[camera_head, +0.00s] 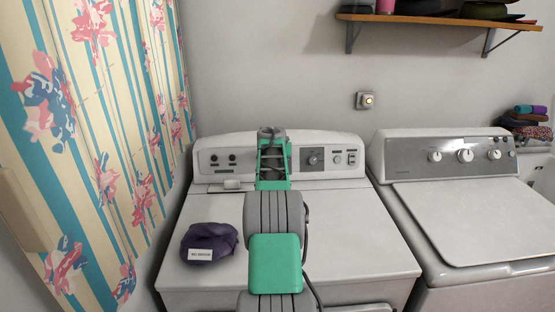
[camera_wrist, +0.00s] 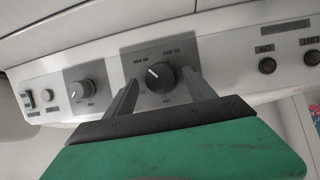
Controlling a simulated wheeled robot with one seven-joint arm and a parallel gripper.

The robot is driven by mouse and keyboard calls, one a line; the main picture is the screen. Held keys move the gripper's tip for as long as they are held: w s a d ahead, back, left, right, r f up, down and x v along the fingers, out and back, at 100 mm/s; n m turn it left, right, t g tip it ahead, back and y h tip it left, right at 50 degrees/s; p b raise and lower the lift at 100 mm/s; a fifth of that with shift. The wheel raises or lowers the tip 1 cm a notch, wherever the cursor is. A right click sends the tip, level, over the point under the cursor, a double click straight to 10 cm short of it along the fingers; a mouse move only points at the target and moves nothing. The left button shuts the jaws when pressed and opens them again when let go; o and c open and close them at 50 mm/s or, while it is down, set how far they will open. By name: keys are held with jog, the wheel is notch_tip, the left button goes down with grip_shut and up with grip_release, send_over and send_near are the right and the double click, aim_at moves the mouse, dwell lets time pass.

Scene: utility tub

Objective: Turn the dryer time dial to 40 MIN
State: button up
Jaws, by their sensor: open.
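A dark round dial (camera_wrist: 160,76) sits on a dark plate in the control panel in the wrist view. Its white pointer mark points to the upper left of that view; the labels around it are too small to read surely. My gripper (camera_wrist: 161,80) is open, with one finger at each side of this dial; I cannot tell whether they touch it. In the head view my gripper (camera_head: 271,150) stands in front of the middle of the left machine's panel (camera_head: 205,170) and hides this dial. A second dial (camera_wrist: 82,90) on a grey plate also shows in the head view (camera_head: 314,157).
Two dark buttons (camera_wrist: 267,65) lie right of the dial in the wrist view. A purple cloth bundle (camera_head: 209,240) with a white label lies on the left machine's top (camera_head: 350,230). A second machine (camera_head: 480,210) stands at right, a patterned curtain (camera_head: 110,130) at left.

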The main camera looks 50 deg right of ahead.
jog(key=shift+a, duration=0.1)
jog(key=b+v, duration=0.1)
jog(key=v, duration=0.6)
jog(key=shift+s+r+b, duration=0.2)
jog(key=shift+s+b, duration=0.05)
jog(key=shift+b, duration=0.15)
jog(key=shift+a, duration=0.1)
